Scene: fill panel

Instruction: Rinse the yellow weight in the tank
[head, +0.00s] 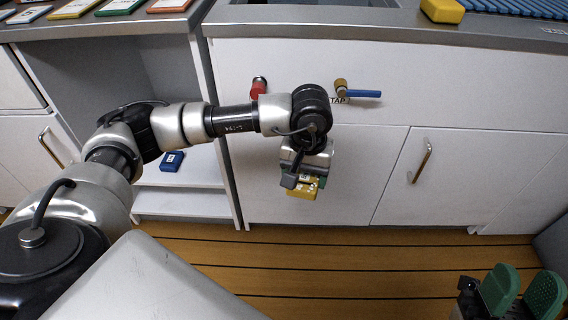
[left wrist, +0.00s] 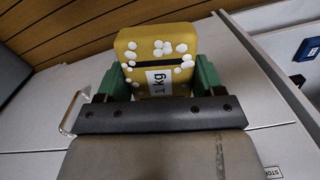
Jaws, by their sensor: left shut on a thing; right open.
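My left gripper (head: 305,181) is shut on a yellow weight (head: 301,192), held in front of the white cabinet, below counter height. In the left wrist view the yellow weight (left wrist: 155,55) sits between the green fingers, marked "1 kg", with several white spots on its face. A recessed basin, perhaps the tank, shows its metal rim (head: 300,16) at the top of the head view; its inside is mostly cut off. My right gripper (head: 522,292) is open and empty at the lower right.
A blue tap lever (head: 362,94) and a red knob (head: 258,87) stick out of the cabinet front. Another yellow block (head: 442,10) sits on the counter. A blue block (head: 172,161) lies on the open shelf. Coloured trays (head: 120,6) stand at upper left.

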